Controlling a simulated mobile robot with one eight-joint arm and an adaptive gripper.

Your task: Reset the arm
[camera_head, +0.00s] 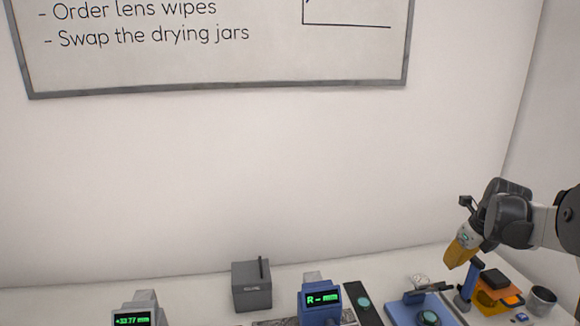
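My arm reaches in from the right edge. My gripper (461,250) hangs at its end, tilted down and left, above the right part of the bench. A yellow-orange part shows at its tip. I cannot tell whether that part is the fingers or something held. The gap between the fingertips is not visible at this size.
The white bench holds a grey box (251,288), a readout showing +33.77 mm (134,319), a blue readout (320,304), a blue stand (409,308), orange trays (499,297) and a dark cup (541,301). A whiteboard (215,88) hangs on the wall. The air at left and middle is free.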

